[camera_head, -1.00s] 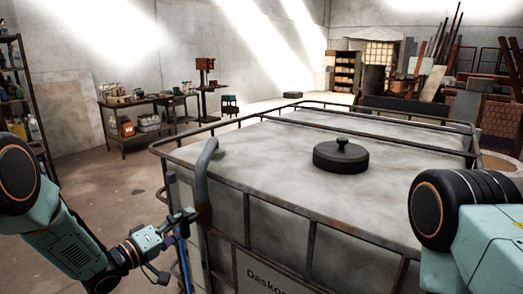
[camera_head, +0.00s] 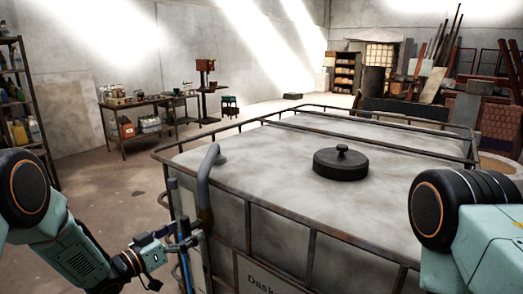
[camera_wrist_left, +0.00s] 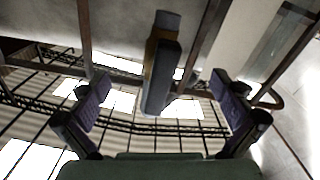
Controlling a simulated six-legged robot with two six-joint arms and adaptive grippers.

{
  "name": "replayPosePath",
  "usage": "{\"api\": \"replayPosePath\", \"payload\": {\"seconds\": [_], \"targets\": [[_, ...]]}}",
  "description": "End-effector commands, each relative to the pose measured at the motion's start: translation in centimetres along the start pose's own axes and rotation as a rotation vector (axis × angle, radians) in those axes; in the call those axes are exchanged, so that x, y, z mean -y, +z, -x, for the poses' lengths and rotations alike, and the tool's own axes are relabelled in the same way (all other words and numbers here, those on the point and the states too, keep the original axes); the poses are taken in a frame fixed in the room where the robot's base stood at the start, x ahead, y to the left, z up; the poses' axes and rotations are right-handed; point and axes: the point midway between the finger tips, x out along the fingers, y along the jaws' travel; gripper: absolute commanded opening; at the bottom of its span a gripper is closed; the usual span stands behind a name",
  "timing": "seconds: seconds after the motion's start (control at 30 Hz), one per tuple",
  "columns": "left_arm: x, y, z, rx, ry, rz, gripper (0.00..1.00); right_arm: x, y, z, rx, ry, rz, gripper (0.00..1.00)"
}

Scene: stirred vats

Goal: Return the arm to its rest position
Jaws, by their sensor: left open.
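My left arm (camera_head: 72,245) comes in from the left. My left gripper (camera_head: 190,238) is low, at the near left corner of a big caged vat (camera_head: 260,180), close to a blue upright rod (camera_head: 184,268) and a bent grey pipe (camera_head: 206,175). In the left wrist view its two fingers (camera_wrist_left: 160,112) are spread wide apart. A dark grey bar (camera_wrist_left: 163,62) shows between them, apart from both; whether it lies at finger depth I cannot tell. My right arm (camera_head: 470,225) shows at the right edge, its gripper out of view.
The vat's metal rail (camera_head: 330,236) runs close beside my left gripper. A black lid (camera_head: 340,165) sits on the vat top. Open floor (camera_head: 120,190) lies left of the vat. A workbench (camera_head: 140,103) and a shelf (camera_head: 22,100) stand farther back.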

Motion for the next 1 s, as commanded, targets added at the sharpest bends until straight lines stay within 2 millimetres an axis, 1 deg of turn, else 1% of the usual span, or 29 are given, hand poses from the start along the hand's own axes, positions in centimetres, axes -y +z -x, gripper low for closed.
{"api": "replayPosePath", "payload": {"seconds": [0.03, 0.2, 0.4, 0.77, 0.87, 1.0], "targets": [[-0.1, -0.1, 0.0, 0.001, 0.0, -0.033, 1.0, 0.0, 0.0, 0.3, 0.0, 0.0, 0.0, 0.4], [-0.1, -0.1, 0.0, 0.0, 0.0, -0.136, 1.0, 0.0, 0.0, 0.7, 0.0, 0.0, 0.0, 0.4], [0.0, 0.0, 0.0, 0.0, 0.0, -0.192, 1.0, 0.0, 0.0, 0.9, 0.0, 0.0, 0.0, 0.4], [0.0, 0.0, 0.0, 0.0, -0.001, -0.197, 1.0, 0.0, 0.0, 0.9, 0.0, 0.0, -0.001, 0.4], [-0.1, 0.0, 0.1, 0.002, -0.008, -0.191, 1.0, 0.0, 0.1, 1.2, 0.001, -0.001, -0.006, 0.4], [-0.2, 0.1, 0.5, 0.006, -0.032, -0.173, 1.0, -0.1, 0.5, 2.2, 0.004, -0.006, -0.023, 0.4]]}}
